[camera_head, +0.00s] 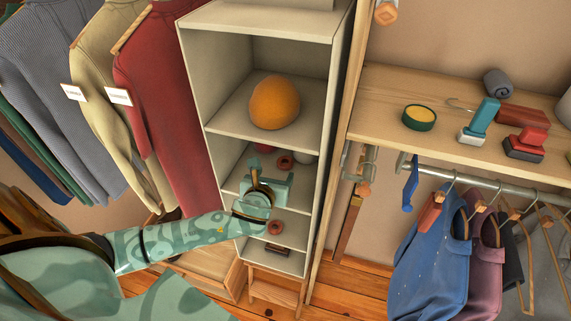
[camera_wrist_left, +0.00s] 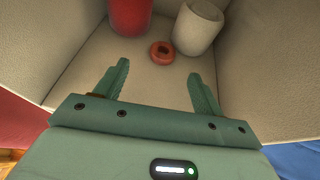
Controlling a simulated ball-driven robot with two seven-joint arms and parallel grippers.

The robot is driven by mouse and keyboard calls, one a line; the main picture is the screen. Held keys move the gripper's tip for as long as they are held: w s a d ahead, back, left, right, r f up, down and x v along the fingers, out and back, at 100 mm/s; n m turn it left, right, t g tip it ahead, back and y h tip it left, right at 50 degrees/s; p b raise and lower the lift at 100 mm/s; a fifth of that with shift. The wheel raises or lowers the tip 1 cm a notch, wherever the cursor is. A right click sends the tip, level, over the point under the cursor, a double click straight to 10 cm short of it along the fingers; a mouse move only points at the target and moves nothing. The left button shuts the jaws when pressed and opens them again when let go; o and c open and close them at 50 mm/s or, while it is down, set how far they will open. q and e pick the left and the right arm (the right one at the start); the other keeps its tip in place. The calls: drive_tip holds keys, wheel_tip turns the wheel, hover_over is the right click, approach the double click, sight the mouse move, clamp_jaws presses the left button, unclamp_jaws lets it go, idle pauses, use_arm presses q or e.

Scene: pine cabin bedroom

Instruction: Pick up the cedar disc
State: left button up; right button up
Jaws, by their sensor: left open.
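The cedar disc looks to be the small reddish-brown ring with a hole (camera_wrist_left: 162,52); it lies flat on a cubby shelf. In the head view a matching ring (camera_head: 286,161) shows in the same cubby, just past my left gripper. My left gripper (camera_head: 270,170) reaches into that cubby. In the left wrist view the gripper (camera_wrist_left: 158,74) is open and empty, its fingers apart, with the disc ahead of them, roughly centred and untouched. A red cylinder (camera_wrist_left: 131,14) stands behind left of the disc, and a white cup (camera_wrist_left: 198,27) close behind right. My right gripper is out of view.
The cubby's side walls (camera_wrist_left: 75,62) flank the gripper closely. An orange ball (camera_head: 275,102) sits one shelf above. Another reddish ring (camera_head: 275,226) and a dark object (camera_head: 277,249) lie on lower shelves. Hanging clothes (camera_head: 160,90) fill the left; a wooden shelf (camera_head: 380,100) is at right.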

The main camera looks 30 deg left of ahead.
sight(284, 165)
use_arm(q)
drive_tip(key=x, duration=0.4)
drive_tip(key=shift+d+f+b, duration=0.1)
drive_tip(key=shift+d+b, duration=0.05)
drive_tip(key=shift+b, duration=0.2)
drive_tip(key=x, duration=0.3)
drive_tip(key=b+x, duration=0.1)
drive_tip(key=shift+w+d+f, duration=0.2)
drive_tip(key=shift+w+f, duration=0.05)
drive_tip(key=shift+f, duration=0.1)
drive_tip(key=shift+w, duration=0.1)
drive_tip(key=shift+a, duration=0.1)
drive_tip(key=shift+c, duration=0.7)
drive_tip(key=c, duration=0.9)
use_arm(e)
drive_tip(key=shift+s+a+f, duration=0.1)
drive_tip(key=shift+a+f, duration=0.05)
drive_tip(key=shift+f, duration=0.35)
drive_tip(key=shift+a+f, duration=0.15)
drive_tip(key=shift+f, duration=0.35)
